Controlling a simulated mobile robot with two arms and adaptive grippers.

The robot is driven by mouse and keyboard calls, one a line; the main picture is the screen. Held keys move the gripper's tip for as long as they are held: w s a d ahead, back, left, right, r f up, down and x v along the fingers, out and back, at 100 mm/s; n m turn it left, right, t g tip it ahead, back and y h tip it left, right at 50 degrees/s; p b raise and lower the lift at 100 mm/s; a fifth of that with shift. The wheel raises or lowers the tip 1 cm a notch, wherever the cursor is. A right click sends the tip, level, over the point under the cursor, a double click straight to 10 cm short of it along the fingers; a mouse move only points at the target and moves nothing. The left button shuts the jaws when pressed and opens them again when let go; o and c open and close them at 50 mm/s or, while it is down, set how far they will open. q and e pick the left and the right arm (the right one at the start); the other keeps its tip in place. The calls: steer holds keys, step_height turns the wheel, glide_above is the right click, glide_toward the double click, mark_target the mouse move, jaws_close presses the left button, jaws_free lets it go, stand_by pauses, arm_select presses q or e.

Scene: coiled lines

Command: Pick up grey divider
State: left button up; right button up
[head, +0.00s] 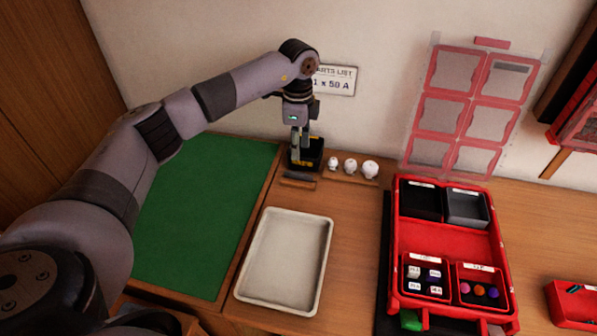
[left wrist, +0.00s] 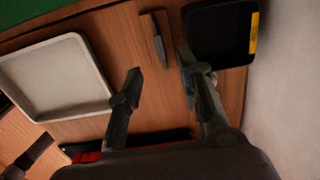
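A thin dark grey strip, which looks like the grey divider (head: 297,177), lies on a small wooden holder in front of the black bin (head: 317,157). In the left wrist view the divider (left wrist: 159,45) shows at the top centre, beyond the gap between my fingers and apart from them. My left gripper (head: 300,150) points down near the black bin in the head view. In the left wrist view its fingers (left wrist: 160,80) are spread with nothing between them. The black bin, with a yellow label, also shows in the left wrist view (left wrist: 215,40).
Several white knobs (head: 350,166) stand on a wooden strip right of the bin. A beige tray (head: 322,254) lies in front, beside a green mat (head: 193,220). A red case (head: 444,239) with compartments lies open at right. Bare wood lies between tray and case.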

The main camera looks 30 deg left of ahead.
mark_target(299, 173)
arm_select(q)
step_height(299, 173, down, 4)
steer(key=shift+d+p, duration=0.1)
steer(key=shift+p, duration=0.35)
steer(key=shift+f, duration=0.3)
step_height(299, 173, down, 4)
steer(key=shift+r+p, duration=0.15)
steer(key=shift+p, duration=0.9)
steer(key=shift+f, duration=0.5)
jaws_close()
